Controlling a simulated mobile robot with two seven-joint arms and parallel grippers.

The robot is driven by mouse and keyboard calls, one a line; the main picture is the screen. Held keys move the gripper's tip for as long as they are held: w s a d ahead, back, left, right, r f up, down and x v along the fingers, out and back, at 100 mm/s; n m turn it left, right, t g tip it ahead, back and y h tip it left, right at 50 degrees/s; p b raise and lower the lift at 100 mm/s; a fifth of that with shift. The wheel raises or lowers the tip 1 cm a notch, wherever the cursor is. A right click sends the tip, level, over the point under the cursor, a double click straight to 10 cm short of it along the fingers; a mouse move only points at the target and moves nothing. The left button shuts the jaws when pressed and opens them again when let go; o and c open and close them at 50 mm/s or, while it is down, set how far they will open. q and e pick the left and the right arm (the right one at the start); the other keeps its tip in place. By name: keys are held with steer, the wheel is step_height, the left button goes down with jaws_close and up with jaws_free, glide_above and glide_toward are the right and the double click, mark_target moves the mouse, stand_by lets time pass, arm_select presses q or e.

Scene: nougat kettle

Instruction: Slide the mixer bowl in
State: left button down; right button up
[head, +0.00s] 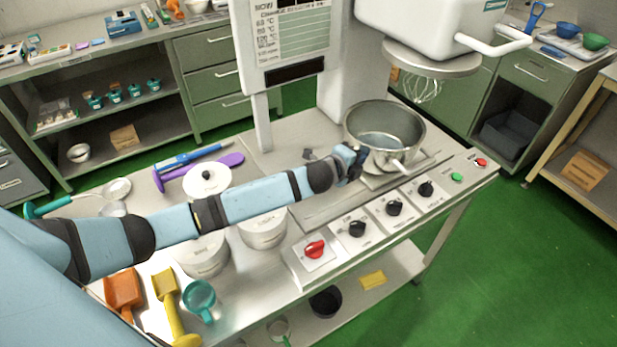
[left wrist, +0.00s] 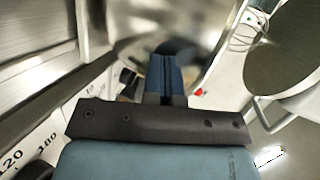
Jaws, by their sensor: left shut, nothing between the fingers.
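The steel mixer bowl (head: 385,128) stands on a plate on the bench, below the white mixer head (head: 432,28) with its wire whisk (head: 428,90). A handle sticks out at the bowl's front. My left gripper (head: 357,163) is shut and empty at the bowl's left side, close to its wall; I cannot tell whether it touches. In the left wrist view the shut blue fingers (left wrist: 167,75) point at blurred shiny metal, and the whisk (left wrist: 246,32) shows at upper right. My right gripper is not in view.
A control panel with a red knob (head: 315,249) and several black knobs runs along the bench front. A white post (head: 262,122) stands behind my arm. White tubs (head: 263,228) and scoops (head: 124,292) lie at the left.

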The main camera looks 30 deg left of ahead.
arm_select(q)
steer(key=w+d, duration=0.2)
steer(key=w, duration=0.1)
steer(key=w+d+b, duration=0.1)
steer(key=w+d, duration=0.1)
steer(key=w, duration=0.1)
steer(key=w+d, duration=0.2)
steer(key=w, duration=0.2)
steer(key=shift+w+f+b, duration=0.1)
steer(key=shift+b, duration=0.3)
steer(key=shift+r, duration=0.2)
steer(key=shift+r, duration=0.1)
steer(key=shift+a, duration=0.1)
